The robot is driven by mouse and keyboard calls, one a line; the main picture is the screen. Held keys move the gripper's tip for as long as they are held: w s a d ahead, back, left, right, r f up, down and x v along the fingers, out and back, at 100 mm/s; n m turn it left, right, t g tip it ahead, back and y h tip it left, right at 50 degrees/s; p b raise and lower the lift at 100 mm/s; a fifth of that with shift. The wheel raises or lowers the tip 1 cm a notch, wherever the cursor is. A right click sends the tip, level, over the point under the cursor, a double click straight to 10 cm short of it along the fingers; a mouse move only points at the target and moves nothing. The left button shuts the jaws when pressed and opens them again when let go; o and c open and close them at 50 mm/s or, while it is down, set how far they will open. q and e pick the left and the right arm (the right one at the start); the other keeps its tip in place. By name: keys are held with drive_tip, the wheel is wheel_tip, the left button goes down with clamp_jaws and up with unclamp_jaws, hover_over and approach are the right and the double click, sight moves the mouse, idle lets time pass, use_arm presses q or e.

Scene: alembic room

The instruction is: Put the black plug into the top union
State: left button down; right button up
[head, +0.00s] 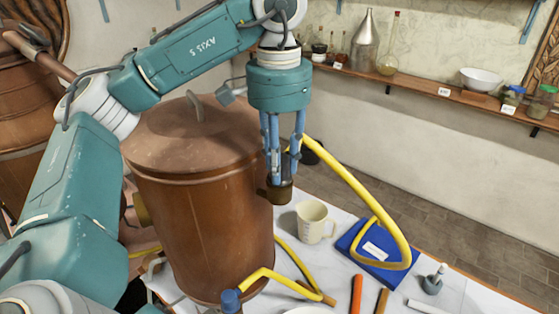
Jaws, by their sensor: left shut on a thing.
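My left gripper (277,178) points straight down at the right side of a large copper vessel (205,225), its blue fingers shut. The black plug is largely hidden between the fingers, and I cannot make out its outline. A dark brass fitting (280,194), which looks like the top union, sits right under the fingertips, close to the vessel wall. I cannot tell whether the plug is inside it or just above it. A yellow hose (345,180) runs up behind the fingers. My right gripper is out of view.
Another yellow hose piece (270,273) lies in front, near a blue cylinder (230,301). A shelf (420,88) with glassware runs along the wall.

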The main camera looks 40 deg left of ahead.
use_arm(q)
drive_tip(key=shift+f, duration=0.15)
drive_tip(key=c, duration=1.3)
unclamp_jaws()
drive_tip(key=shift+r+p, duration=1.25)
drive_tip(key=shift+r, duration=2.25)
